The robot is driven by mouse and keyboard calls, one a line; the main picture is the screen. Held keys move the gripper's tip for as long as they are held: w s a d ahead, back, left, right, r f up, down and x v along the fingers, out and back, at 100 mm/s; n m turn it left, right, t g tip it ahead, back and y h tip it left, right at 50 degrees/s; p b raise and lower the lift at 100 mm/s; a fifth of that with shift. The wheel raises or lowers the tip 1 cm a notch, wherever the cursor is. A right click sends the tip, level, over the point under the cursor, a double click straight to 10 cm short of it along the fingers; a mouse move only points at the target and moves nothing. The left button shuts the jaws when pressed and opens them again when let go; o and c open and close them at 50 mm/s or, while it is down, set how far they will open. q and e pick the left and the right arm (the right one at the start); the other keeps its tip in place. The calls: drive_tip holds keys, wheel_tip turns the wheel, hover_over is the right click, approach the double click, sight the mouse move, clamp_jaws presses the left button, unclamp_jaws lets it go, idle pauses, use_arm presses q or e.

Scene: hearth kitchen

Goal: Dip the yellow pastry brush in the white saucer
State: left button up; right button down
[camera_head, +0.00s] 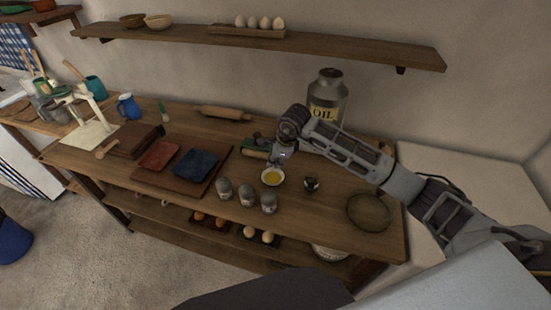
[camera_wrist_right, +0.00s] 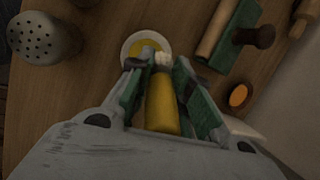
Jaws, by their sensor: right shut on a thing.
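The white saucer (camera_head: 272,177) with yellow liquid in it stands on the wooden worktop; in the right wrist view it (camera_wrist_right: 128,43) lies just beyond the fingertips. My right gripper (camera_head: 282,156) is above and slightly behind the saucer in the head view. In the right wrist view my right gripper (camera_wrist_right: 160,75) is shut on the yellow pastry brush (camera_wrist_right: 161,105). The brush's pale bristle end (camera_wrist_right: 163,60) shows between the fingertips, over the saucer's near right edge. I cannot tell whether the bristles touch the liquid. My left gripper is not in view.
Several grey shakers (camera_head: 247,195) stand left of and in front of the saucer. A small dark jar (camera_head: 311,184) and a round dish (camera_head: 368,212) are to the right. An oil can (camera_head: 327,99) stands behind. A board with folded cloths (camera_head: 183,165) lies left.

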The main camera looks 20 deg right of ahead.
drive_tip(key=shift+f+b, duration=1.05)
drive_tip(key=shift+f, duration=1.6)
drive_tip(key=shift+f+b, duration=0.55)
drive_tip(key=shift+f, duration=0.15)
idle(0.7)
drive_tip(key=shift+r, duration=0.1)
drive_tip(key=shift+r+p, duration=1.55)
drive_tip(key=shift+r, duration=1.85)
